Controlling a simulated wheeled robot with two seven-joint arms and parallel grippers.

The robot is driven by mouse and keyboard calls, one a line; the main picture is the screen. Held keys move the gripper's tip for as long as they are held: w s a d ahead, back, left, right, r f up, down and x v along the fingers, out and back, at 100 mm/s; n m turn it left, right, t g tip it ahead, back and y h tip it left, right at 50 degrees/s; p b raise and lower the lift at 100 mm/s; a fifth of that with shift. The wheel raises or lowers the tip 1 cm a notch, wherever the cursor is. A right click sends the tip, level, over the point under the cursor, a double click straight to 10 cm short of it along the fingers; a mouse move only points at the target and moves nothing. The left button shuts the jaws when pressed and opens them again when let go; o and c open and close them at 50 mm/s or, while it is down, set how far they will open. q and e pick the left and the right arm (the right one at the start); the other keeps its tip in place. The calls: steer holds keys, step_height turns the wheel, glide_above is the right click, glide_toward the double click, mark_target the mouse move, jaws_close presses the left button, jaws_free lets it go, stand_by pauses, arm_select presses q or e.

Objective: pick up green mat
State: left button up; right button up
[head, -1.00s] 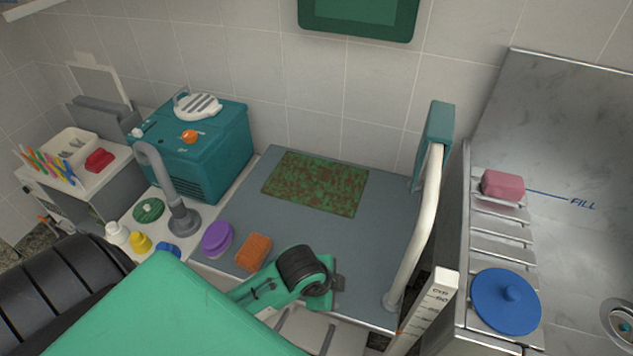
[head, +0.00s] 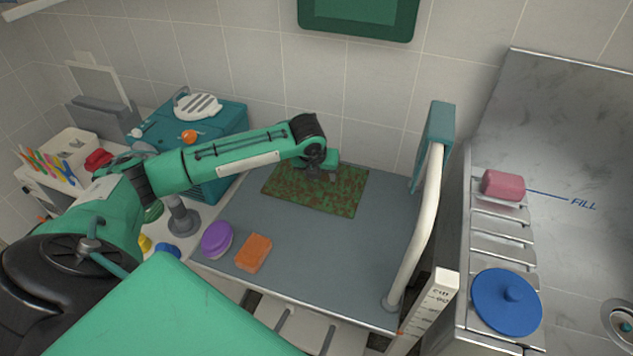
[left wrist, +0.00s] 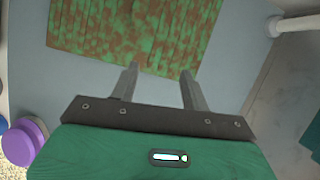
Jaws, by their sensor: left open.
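The green mat (head: 315,190), mottled with brown, lies flat on the grey tabletop against the back of the table. In the left wrist view the green mat (left wrist: 135,30) fills the upper middle. My left gripper (head: 333,176) is over the mat's back part in the head view, which it partly hides. In the left wrist view my left gripper (left wrist: 158,70) is open, its two fingers apart with nothing between them, tips near the mat's edge. I cannot tell its height above the mat. My right gripper is out of view.
A purple round brush or sponge (head: 217,239) and an orange sponge (head: 253,253) lie at the table's front left. A white post (head: 418,240) stands at its right edge. A teal box (head: 225,150) stands at the back left. The table's middle front is clear.

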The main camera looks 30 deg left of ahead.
arm_select(q)
steer(key=w+a+r+m, duration=0.2)
steer(key=a+r, duration=0.1)
steer(key=a, duration=0.3)
steer(key=shift+y, duration=0.3)
steer(key=x, duration=0.7)
steer(key=shift+w+f, duration=0.2)
steer(key=shift+w, duration=0.1)
steer(key=x, duration=0.4)
steer(key=shift+d+f, duration=0.35)
steer(key=shift+w+f, duration=0.2)
steer(key=shift+f, duration=0.25)
jaws_close()
